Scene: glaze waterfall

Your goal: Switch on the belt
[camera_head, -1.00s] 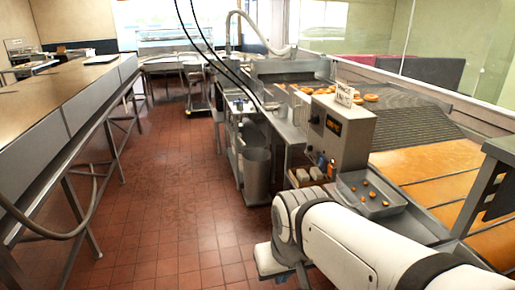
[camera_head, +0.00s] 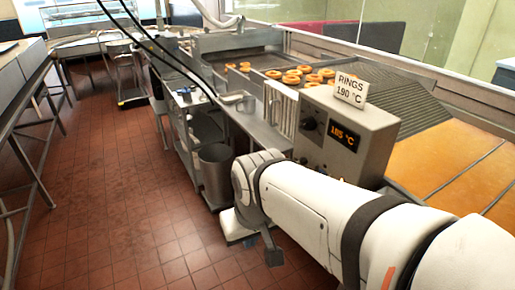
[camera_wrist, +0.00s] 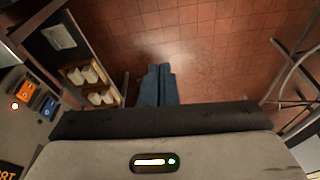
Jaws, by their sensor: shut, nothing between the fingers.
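In the head view a grey control box (camera_head: 350,135) stands right of centre, with a dark knob (camera_head: 310,124) and a lit display (camera_head: 343,136) reading 185 °C. Its lower front is hidden by my arm. I cannot tell which switch runs the belt. A ridged grey belt (camera_head: 400,105) lies behind the box. My gripper (camera_wrist: 157,72) is shut and empty, apart from the switches, over the floor side.
Orange rings (camera_head: 300,75) lie near the fryer behind the box. A sign (camera_head: 351,88) reading RINGS 190 °C stands on top of the box. A metal bin (camera_head: 216,168) is left of my arm. The tiled floor (camera_head: 110,190) at left is clear. Dark cables hang at upper left.

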